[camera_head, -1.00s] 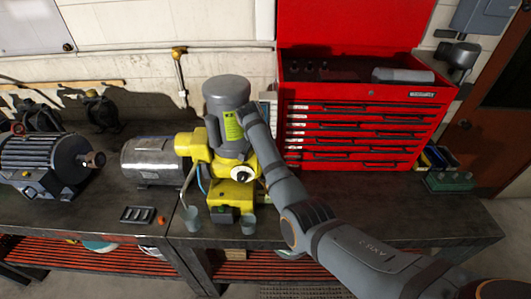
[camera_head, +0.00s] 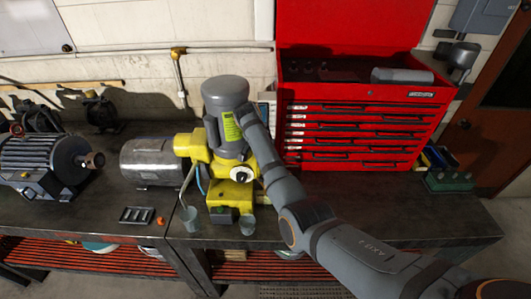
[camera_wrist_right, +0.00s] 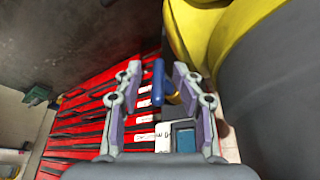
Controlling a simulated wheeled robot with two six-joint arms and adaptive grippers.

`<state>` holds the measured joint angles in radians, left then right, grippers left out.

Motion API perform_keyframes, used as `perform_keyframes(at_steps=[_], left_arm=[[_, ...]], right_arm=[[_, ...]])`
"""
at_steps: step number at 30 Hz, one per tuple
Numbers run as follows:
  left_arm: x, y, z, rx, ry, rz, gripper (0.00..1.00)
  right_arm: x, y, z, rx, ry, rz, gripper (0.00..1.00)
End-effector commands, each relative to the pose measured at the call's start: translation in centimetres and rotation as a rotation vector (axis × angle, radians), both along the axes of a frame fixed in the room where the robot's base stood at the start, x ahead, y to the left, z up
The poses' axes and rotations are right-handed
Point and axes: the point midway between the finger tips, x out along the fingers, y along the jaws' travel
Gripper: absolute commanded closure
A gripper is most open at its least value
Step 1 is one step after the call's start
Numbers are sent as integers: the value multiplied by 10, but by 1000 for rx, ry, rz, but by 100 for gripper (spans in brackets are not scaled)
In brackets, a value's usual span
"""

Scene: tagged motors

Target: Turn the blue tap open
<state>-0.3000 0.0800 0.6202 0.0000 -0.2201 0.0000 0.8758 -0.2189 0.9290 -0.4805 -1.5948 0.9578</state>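The blue tap handle (camera_wrist_right: 158,82) shows in the right wrist view as a narrow upright bar, with a bit of brass (camera_wrist_right: 173,97) beside it. My right gripper (camera_wrist_right: 156,73) is open, with its two fingers on either side of the blue handle. A gap shows on both sides, and I cannot tell the depth between them. In the head view the right arm reaches to the grey and yellow machine (camera_head: 225,100). The tap and the right gripper are hidden there behind it or the arm. My left gripper is not in view.
A red tool chest (camera_head: 360,125) stands to the right of the machine. A silver motor (camera_head: 150,163) is on its left. Two small grey cups (camera_head: 190,219) stand at its front. In the wrist view the machine's grey and yellow body (camera_wrist_right: 265,80) is close to the right finger.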

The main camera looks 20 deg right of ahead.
Motion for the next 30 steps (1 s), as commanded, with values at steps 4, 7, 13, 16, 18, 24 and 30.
perform_keyframes(at_steps=[4, 7, 13, 16, 18, 24, 30], left_arm=[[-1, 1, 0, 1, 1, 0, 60], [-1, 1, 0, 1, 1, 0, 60], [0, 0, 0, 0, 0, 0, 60], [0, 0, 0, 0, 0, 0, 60], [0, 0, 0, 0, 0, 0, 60], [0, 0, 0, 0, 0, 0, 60], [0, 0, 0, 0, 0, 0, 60]], right_arm=[[-1, 2, 3, 2, 1, 1, 59], [-4, 7, 15, 3, -2, 2, 59], [-13, 16, 49, 4, -3, 1, 59], [-16, 20, 62, 1, -1, 1, 59], [-18, 21, 68, 1, -1, 1, 59], [-20, 23, 74, 2, 0, -1, 59], [-20, 23, 74, 1, 0, -1, 59]])
